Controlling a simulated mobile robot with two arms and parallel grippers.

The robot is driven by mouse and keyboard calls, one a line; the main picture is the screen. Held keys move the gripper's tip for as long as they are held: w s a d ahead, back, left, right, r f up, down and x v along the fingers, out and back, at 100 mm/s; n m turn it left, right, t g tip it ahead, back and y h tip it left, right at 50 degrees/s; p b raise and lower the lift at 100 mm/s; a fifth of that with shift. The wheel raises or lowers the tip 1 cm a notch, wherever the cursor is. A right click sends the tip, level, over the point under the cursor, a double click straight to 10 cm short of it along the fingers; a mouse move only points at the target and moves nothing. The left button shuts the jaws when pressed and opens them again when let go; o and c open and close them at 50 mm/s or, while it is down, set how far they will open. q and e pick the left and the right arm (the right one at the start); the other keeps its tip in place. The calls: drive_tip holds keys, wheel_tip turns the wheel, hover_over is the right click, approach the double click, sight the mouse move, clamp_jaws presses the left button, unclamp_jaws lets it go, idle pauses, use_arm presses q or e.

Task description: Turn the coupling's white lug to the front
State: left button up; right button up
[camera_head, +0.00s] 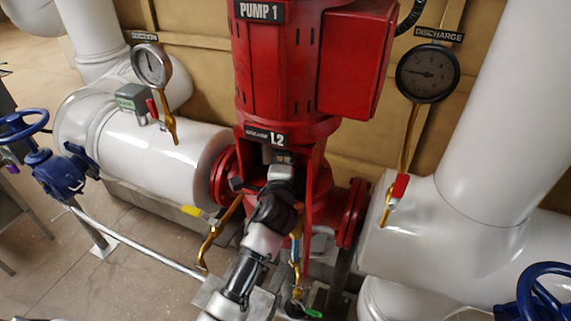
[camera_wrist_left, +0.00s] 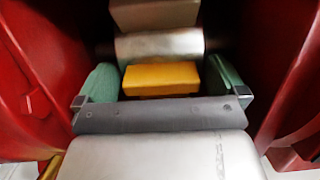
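In the left wrist view, a silver round coupling (camera_wrist_left: 160,46) lies inside the red pump frame. A yellow block (camera_wrist_left: 162,79) sits on its near side. My left gripper (camera_wrist_left: 163,84) is open, its green-padded fingers on either side of the yellow block with narrow dark gaps. No white lug shows in either view. In the head view, my left gripper (camera_head: 281,171) is inside the opening of the red pump (camera_head: 285,75), under the L2 label. My own wrist hides most of the coupling there. My right gripper is in neither view.
Red frame walls stand close on both sides of my left gripper. Brass drain pipes with valves (camera_head: 212,246) hang near my arm. White pipes (camera_head: 160,150) run left and right, with gauges (camera_head: 428,73) and blue handwheels (camera_head: 22,126). Open floor lies at the lower left.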

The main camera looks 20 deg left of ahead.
use_arm(q)
drive_tip(key=s+d+b, duration=0.1)
drive_tip(key=s, duration=0.9)
drive_tip(key=shift+s+d+b, duration=0.35)
drive_tip(key=shift+d+b, duration=0.05)
drive_tip(key=shift+c, duration=0.5)
